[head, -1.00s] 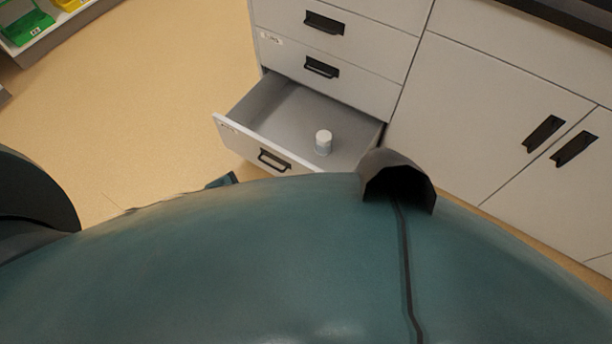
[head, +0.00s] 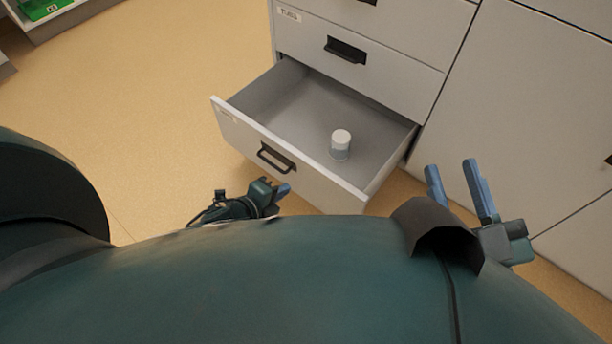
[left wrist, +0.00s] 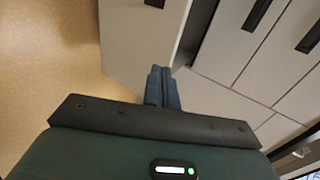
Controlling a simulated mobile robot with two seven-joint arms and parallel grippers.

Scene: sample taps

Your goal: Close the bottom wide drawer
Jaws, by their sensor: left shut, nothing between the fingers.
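The bottom wide drawer (head: 300,165) is pulled open, with its white front and black handle (head: 277,158) facing me. A small white-capped jar (head: 340,144) stands upright inside it. My left gripper (head: 284,190) is shut and empty, low in front of the drawer front, below the handle. In the left wrist view its closed blue fingers (left wrist: 162,84) point at a pale panel; I cannot tell whether they touch it. My right gripper (head: 455,180) is open and empty, to the right of the drawer near the cabinet doors.
A closed drawer with a black handle (head: 346,50) is above the open one. Cabinet doors (head: 540,110) stand to the right. The tan floor (head: 150,110) to the left is clear. A shelf with a green bin (head: 42,8) is at the far upper left.

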